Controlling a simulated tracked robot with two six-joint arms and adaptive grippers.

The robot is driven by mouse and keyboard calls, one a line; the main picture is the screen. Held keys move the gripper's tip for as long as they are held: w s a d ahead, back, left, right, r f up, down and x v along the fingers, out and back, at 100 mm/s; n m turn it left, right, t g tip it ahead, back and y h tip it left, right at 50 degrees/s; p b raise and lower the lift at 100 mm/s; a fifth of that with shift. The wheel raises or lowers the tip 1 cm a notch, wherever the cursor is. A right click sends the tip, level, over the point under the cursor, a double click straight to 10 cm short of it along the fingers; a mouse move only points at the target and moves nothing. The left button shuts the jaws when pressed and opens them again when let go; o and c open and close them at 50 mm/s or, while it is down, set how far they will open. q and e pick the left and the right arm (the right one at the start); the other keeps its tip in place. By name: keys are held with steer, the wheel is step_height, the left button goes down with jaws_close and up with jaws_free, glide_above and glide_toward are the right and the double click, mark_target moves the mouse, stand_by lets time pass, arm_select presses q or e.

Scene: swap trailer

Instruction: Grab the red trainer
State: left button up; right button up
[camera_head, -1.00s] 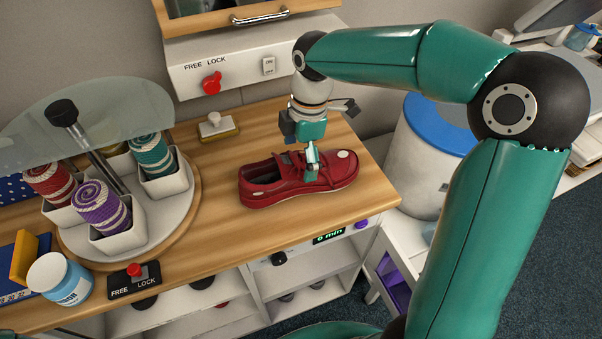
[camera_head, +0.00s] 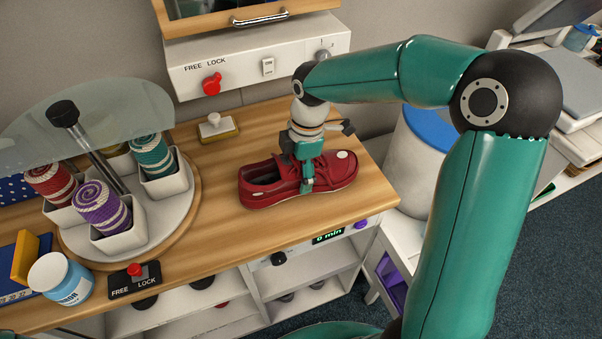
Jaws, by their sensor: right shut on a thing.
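The red trainer (camera_head: 275,190) sits on the wooden worktop (camera_head: 330,215), right of the round turntable, with its opening to the left. My right gripper (camera_head: 306,184) reaches down from above and is shut on the trainer around its middle. One finger shows against the near side of the shoe; the far finger is hidden. The trainer appears to rest on the worktop. My left gripper is not in view.
A turntable (camera_head: 185,217) with white cups of rolled cloth and a clear shield stands at left. A white and blue jar (camera_head: 62,280) and a FREE/LOCK switch (camera_head: 135,280) are at the front. A blue-lidded bin (camera_head: 415,165) stands right of the worktop.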

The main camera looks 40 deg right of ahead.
steer(key=shift+s+a+f, duration=0.1)
steer(key=shift+f, duration=0.1)
steer(key=c, duration=0.3)
